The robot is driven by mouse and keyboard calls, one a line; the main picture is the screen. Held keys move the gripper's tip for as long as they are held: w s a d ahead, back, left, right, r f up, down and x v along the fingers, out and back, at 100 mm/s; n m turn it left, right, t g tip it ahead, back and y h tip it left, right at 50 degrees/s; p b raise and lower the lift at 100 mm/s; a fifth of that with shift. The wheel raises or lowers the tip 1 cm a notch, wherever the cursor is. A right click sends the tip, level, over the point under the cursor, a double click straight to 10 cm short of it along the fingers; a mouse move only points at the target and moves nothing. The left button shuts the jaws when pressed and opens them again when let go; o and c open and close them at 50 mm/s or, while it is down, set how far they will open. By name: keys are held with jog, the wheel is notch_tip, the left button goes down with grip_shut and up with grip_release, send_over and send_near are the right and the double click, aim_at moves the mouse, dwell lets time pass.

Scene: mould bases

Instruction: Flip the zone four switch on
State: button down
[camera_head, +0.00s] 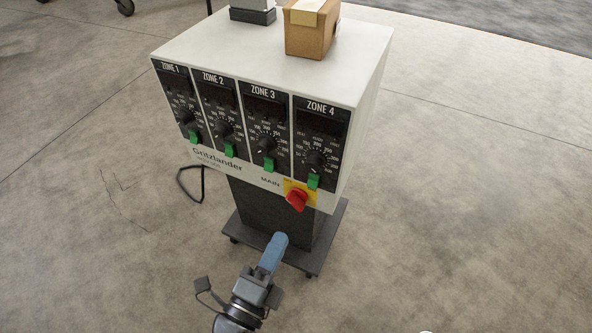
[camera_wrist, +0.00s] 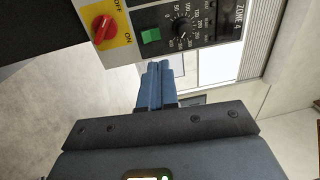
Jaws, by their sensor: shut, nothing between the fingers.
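The zone four switch is a small green rocker (camera_head: 314,181) at the bottom of the zone four panel (camera_head: 320,135), the rightmost panel on the white control box. In the wrist view the green switch (camera_wrist: 151,36) shows near the top, beside the zone four dial (camera_wrist: 182,27). Whether it is on or off I cannot tell. My gripper (camera_head: 279,240) is shut and empty, with its blue fingers together. It is in front of the stand, lower than the switch and apart from it. In the wrist view the fingertips (camera_wrist: 158,66) sit just below the switch in the picture.
A red main knob (camera_head: 297,200) on a yellow plate sits below and left of the zone four switch. Other green switches (camera_head: 269,165) line the panels to the left. A cardboard box (camera_head: 310,30) stands on top of the control box.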

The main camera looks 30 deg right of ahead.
aim_at(311, 175)
jog(key=shift+w+a, duration=0.1)
jog(key=shift+w, duration=0.05)
jog(key=p+x, duration=0.1)
jog(key=x, duration=1.3)
jog(key=shift+f+p, duration=0.1)
jog(key=shift+p, duration=0.3)
jog(key=shift+w+d+y+p, duration=0.25)
jog(key=shift+y+p, duration=0.15)
jog(key=shift+p, duration=0.2)
jog(key=shift+s, duration=0.1)
